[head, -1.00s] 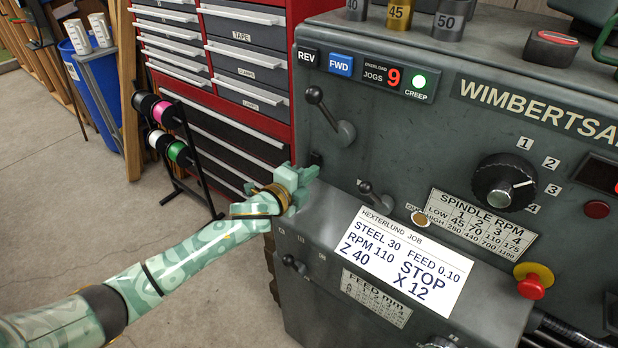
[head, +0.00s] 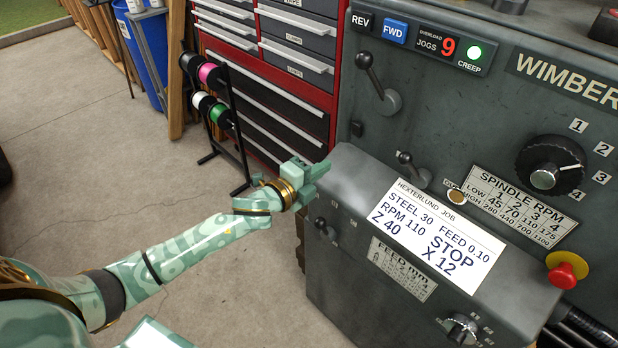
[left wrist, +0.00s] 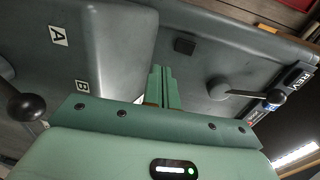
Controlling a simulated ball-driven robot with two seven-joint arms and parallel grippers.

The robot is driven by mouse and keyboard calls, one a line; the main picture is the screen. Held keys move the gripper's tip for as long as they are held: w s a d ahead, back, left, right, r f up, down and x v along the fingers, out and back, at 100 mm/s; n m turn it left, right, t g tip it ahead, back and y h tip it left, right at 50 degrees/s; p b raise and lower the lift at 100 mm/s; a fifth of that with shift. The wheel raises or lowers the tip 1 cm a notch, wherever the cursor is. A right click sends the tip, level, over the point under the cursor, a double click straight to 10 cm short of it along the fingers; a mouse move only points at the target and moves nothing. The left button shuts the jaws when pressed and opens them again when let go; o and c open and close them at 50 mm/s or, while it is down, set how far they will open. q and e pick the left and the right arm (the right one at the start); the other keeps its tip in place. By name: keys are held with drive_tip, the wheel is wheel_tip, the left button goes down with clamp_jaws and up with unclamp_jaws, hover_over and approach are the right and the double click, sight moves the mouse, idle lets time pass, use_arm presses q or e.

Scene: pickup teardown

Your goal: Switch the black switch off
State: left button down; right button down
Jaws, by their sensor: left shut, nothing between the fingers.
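The black switch (head: 356,129) is a small dark block on the grey machine face, below the lever with the round knob. It also shows in the left wrist view (left wrist: 184,46), beyond and slightly right of the fingertips. Whether it is on or off I cannot tell. My left gripper (head: 325,167) is pale green, shut and empty, to the lower left of the switch in the head view. In the left wrist view its closed fingers (left wrist: 163,82) point toward the machine face, with a gap between them and the switch. My right gripper is not in view.
A ball-knobbed lever (head: 378,83) stands above the switch, and a shorter lever (head: 412,168) lies to its lower right. The sloped ledge with the job card (head: 437,233) juts out below. A red tool cabinet (head: 341,70) stands behind, left of the machine. Open floor lies left.

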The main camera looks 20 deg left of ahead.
use_arm(q)
drive_tip(key=shift+f+v, duration=0.2)
drive_tip(key=shift+v, duration=0.75)
drive_tip(key=shift+f+v, duration=0.2)
drive_tip(key=shift+v, duration=0.8)
drive_tip(key=shift+s+d, duration=0.1)
